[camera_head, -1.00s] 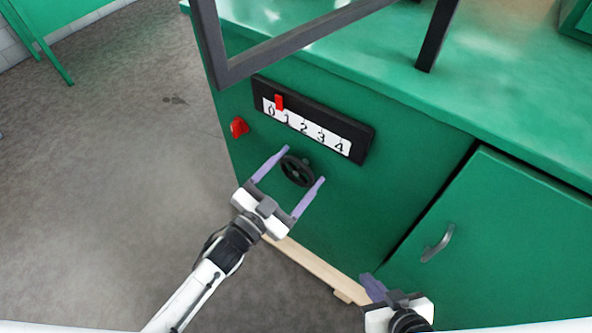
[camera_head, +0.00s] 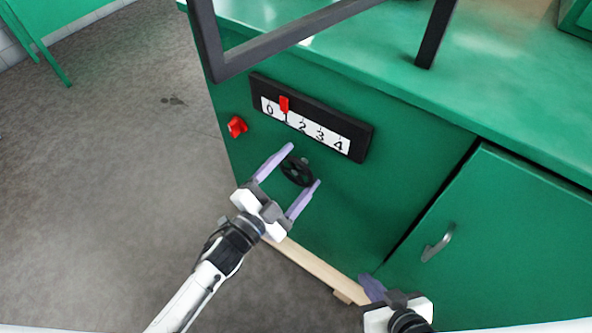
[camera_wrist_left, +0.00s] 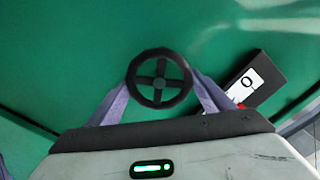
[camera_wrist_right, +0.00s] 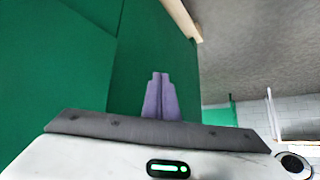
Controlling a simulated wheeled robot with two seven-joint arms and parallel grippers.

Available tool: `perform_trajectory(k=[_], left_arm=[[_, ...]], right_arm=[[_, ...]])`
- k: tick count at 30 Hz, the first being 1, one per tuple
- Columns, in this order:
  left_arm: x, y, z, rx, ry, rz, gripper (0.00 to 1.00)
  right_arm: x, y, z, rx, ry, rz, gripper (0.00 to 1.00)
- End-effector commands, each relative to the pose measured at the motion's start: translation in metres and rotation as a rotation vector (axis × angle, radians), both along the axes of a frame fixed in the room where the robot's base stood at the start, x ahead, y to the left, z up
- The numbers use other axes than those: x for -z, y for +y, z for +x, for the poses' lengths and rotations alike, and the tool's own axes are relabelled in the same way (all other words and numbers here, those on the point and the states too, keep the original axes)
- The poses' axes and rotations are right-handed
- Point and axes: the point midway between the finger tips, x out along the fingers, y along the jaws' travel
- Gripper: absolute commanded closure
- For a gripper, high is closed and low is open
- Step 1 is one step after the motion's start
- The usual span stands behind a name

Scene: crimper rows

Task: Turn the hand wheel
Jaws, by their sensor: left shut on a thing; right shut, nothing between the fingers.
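The black four-spoked hand wheel (camera_head: 297,171) is on the green cabinet front, below a scale plate (camera_head: 309,124) numbered 0 to 4. The scale's red pointer (camera_head: 284,104) stands at about 1. My left gripper (camera_head: 304,166) is shut on the hand wheel, one finger on each side of the rim. The left wrist view shows the wheel (camera_wrist_left: 160,78) between the purple fingers. My right gripper (camera_head: 368,283) is low at the front of the cabinet. In the right wrist view its fingers (camera_wrist_right: 160,76) are together and empty.
A red knob (camera_head: 237,126) sits left of the wheel on the cabinet. A door with a grey handle (camera_head: 438,242) is to the right. A dark frame (camera_head: 300,32) stands on the bench top. Open floor lies to the left.

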Motion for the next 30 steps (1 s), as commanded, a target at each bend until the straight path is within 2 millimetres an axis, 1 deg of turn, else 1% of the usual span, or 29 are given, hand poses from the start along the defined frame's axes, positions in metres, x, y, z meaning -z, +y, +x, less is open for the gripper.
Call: perform_trajectory(k=[5, 6, 9, 17, 20, 23, 30], left_arm=[[0.001, 0.0, -0.001, 0.0, 0.002, 0.0, 0.48], [0.001, 0.0, -0.001, 0.0, 0.002, 0.0, 0.23], [0.001, 0.0, -0.001, 0.0, 0.002, -0.001, 0.07], [0.0, 0.0, 0.0, 0.0, 0.002, -0.001, 0.07], [0.001, 0.003, -0.004, 0.0, 0.004, -0.001, 0.07], [0.002, 0.011, -0.015, 0.0, 0.005, 0.001, 0.07], [0.002, 0.038, -0.054, 0.0, 0.005, 0.0, 0.07]], right_arm=[[0.0, 0.0, 0.0, 0.0, 0.0, 0.001, 1.0], [0.0, 0.0, 0.0, 0.0, 0.0, 0.001, 1.0], [0.0, 0.0, 0.0, 0.0, 0.0, 0.001, 1.0], [0.0, 0.0, 0.0, 0.0, 0.0, 0.001, 1.0], [0.0, 0.0, 0.0, 0.0, 0.0, 0.001, 1.0], [-0.001, 0.0, 0.0, 0.001, 0.001, 0.001, 1.0], [0.0, 0.0, -0.001, 0.001, 0.002, 0.001, 1.0]])
